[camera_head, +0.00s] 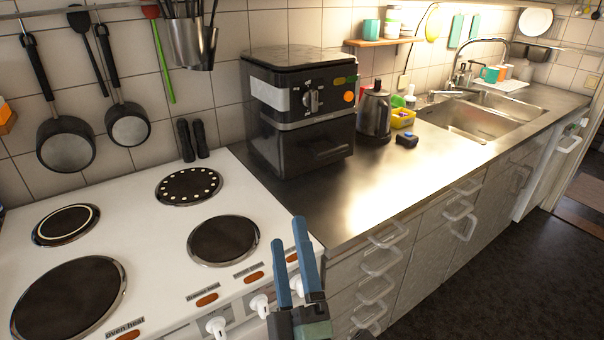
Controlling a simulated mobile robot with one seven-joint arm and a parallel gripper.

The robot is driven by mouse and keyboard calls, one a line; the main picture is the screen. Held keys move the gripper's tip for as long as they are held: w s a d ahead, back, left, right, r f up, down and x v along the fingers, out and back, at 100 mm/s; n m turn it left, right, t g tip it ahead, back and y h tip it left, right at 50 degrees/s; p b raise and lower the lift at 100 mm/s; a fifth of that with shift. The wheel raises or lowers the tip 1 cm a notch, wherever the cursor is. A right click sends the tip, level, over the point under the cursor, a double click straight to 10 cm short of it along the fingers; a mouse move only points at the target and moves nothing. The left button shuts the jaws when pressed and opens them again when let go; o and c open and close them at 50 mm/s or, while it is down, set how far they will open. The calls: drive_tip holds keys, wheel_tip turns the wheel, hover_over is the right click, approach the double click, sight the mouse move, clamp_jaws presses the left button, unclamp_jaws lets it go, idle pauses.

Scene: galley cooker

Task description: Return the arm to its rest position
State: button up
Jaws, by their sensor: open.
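My gripper (291,250) shows at the bottom middle, with two blue fingers pointing up and apart. It is open, and nothing shows between the fingers. It appears in front of the right front edge of the white cooker (150,222), over the control knobs. The rest of my arm is mostly out of view below.
A black air fryer (300,110) and a kettle (374,112) stand on the steel counter (330,205). Drawer handles (383,262) stick out along the cabinet fronts. Pans (65,143) hang at the left. The dark floor (500,260) at the right is clear.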

drive_tip(key=s+d+r+m+t+h+p, duration=0.1)
drive_tip(key=d+r+m+t+h+p, duration=0.15)
drive_tip(key=r+m+h, duration=0.75)
drive_tip(key=s+d+r+m+t+y+p, duration=0.1)
drive_tip(key=s+d+r+m+p, duration=0.15)
drive_tip(key=r, duration=1.55)
drive_tip(key=s+a+r+m+y+p, duration=0.1)
drive_tip(key=s+r+m+y, duration=0.1)
drive_tip(key=r, duration=0.6)
drive_tip(key=s+a+r+m+t+y+p, duration=0.1)
drive_tip(key=s+a+r+m+y, duration=0.1)
drive_tip(key=s+r, duration=0.3)
wheel_tip(320, 180, up, 3)
drive_tip(key=shift+s+f, duration=0.15)
drive_tip(key=shift+a, duration=0.1)
